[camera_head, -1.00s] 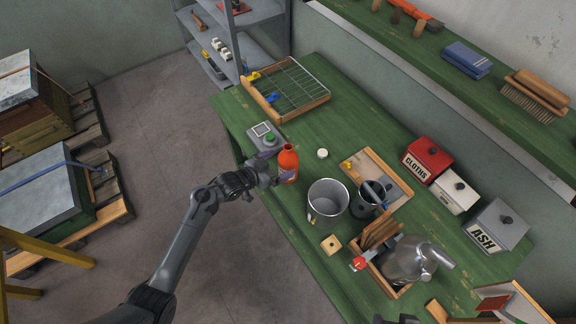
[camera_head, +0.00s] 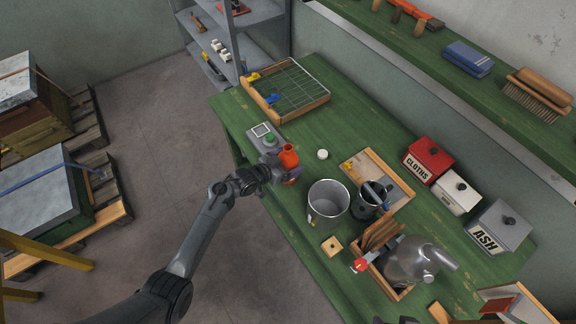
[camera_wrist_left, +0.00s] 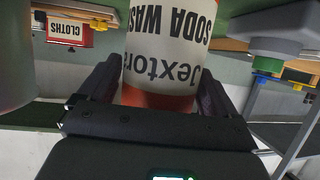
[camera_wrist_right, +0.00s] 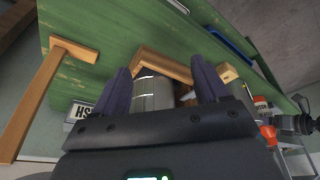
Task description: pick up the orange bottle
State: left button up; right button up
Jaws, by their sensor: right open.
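The orange bottle (camera_head: 289,155) stands upright near the front edge of the green table, with its cap off or not visible. In the left wrist view its white label (camera_wrist_left: 165,45) reads "SODA WASH". My left gripper (camera_head: 285,176) is at the bottle, with one finger on each side, low on its body. In the left wrist view the fingers (camera_wrist_left: 158,88) lie close against both sides; I cannot tell whether they press on it. My right gripper (camera_wrist_right: 162,85) is open and empty, facing a metal smoker (camera_wrist_right: 152,92) at the table's near end.
A grey scale-like box (camera_head: 264,138) with a green knob stands just behind the bottle. A metal bucket (camera_head: 327,203) and a dark jug (camera_head: 371,200) stand to its right. A white lid (camera_head: 322,154) lies beyond it.

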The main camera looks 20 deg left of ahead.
pick_arm(q)
jog(key=c, duration=1)
jog(key=shift+c, duration=0.8)
pick_arm(e)
jog(key=shift+d, duration=0.1)
pick_arm(q)
jog(key=shift+r, duration=0.15)
